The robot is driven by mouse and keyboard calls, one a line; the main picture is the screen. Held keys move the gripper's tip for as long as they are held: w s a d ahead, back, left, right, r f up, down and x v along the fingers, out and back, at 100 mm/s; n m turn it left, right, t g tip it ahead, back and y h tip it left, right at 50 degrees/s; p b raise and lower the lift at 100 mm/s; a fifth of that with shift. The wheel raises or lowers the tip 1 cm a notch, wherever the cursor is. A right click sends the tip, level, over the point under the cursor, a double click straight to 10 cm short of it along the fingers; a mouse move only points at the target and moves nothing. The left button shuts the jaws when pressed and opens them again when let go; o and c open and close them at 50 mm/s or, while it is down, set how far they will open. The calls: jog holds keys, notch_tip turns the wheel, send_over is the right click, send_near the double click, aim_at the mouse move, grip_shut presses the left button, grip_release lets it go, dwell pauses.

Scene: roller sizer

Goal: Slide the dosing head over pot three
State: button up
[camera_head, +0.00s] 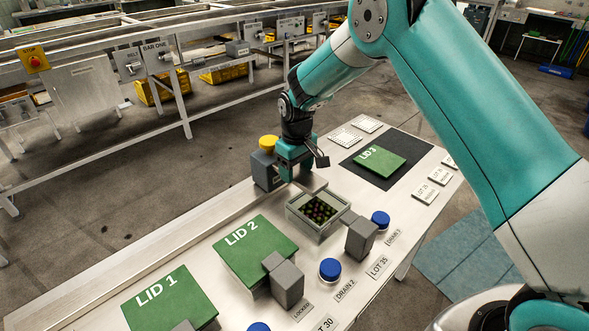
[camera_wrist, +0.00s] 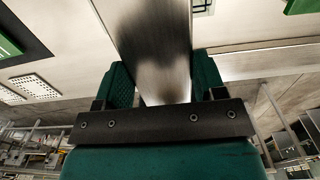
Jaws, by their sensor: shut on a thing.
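The dosing head (camera_head: 263,170), a dark grey block with a yellow cap, stands at the table's back edge. Pot three (camera_head: 318,214) is an open grey box with dark and reddish round pieces inside; the head is behind it and to its left, not over it. My gripper (camera_head: 292,172) is beside the head, partly covering it. In the wrist view, my gripper (camera_wrist: 163,90) is shut on a broad bare metal bar (camera_wrist: 155,45), which seems to belong to the dosing head. Lid 3 (camera_head: 382,157) lies on a black mat to the right.
Lid 1 (camera_head: 168,298) and lid 2 (camera_head: 254,248) lie flat at the left. A grey block (camera_head: 361,238) and blue-capped drains (camera_head: 330,268) stand in front of pot three. A metal rail (camera_head: 165,262) runs along the back. White dotted plates (camera_head: 346,138) lie behind the mat.

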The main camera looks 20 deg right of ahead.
jog(key=o, duration=1.3)
jog(key=shift+w+d+r, duration=0.1)
jog(key=shift+w+d, duration=0.1)
jog(key=shift+d, duration=0.15)
jog(key=shift+a, duration=0.15)
notch_tip(320, 180, up, 17)
jog(key=b, duration=0.2)
jog(key=shift+s+r+b, duration=0.1)
jog(key=shift+r+b, duration=0.05)
jog(key=shift+b, duration=0.15)
jog(key=s+a+y, duration=0.1)
jog(key=s, duration=1)
jog(key=s+a+r+n+y, duration=0.1)
jog(key=s, duration=1.1)
jog(key=s+a+y, duration=0.1)
jog(key=s+y, duration=0.1)
jog(key=s, duration=0.9)
jog(key=shift+s+r, duration=0.3)
jog(key=shift+r, duration=0.1)
